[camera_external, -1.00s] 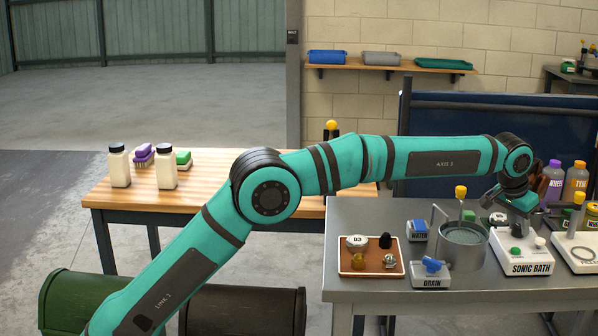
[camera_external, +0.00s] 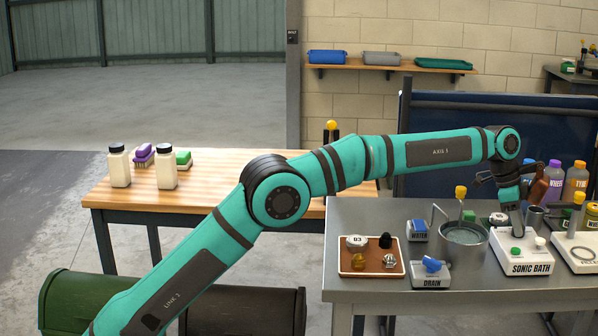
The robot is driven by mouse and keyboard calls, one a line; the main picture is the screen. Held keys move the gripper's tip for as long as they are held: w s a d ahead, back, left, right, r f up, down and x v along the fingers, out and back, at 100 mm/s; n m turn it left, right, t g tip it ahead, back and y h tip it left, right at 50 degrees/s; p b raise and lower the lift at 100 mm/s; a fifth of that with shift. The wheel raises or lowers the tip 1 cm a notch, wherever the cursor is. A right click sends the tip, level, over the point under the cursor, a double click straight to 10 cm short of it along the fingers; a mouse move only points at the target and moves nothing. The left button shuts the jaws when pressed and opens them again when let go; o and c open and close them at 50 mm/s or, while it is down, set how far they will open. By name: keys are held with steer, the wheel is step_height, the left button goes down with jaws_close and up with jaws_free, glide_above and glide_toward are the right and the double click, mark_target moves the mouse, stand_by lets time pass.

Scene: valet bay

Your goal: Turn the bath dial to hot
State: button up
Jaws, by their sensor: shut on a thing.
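The white box labelled SONIC BATH (camera_external: 531,268) stands on the grey metal bench, right of the steel pot (camera_external: 462,255). A green button (camera_external: 516,251) and a white knob (camera_external: 540,242) show on its top.
Left of the box are the WATER (camera_external: 419,236) and DRAIN (camera_external: 431,281) units and a brown tray (camera_external: 371,273) with small parts. Bottles (camera_external: 576,182) stand behind on the right. Another white unit (camera_external: 580,252) stands close on the right.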

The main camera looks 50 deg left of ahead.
steer(key=m+g, duration=0.1)
steer(key=m, duration=0.1)
steer(key=m+g, duration=0.1)
steer(key=m, duration=0.2)
steer(key=shift+w, duration=0.2)
stand_by(0.4)
steer(key=o, duration=1)
steer(key=shift+a, duration=0.1)
steer(key=shift+v, duration=3.7)
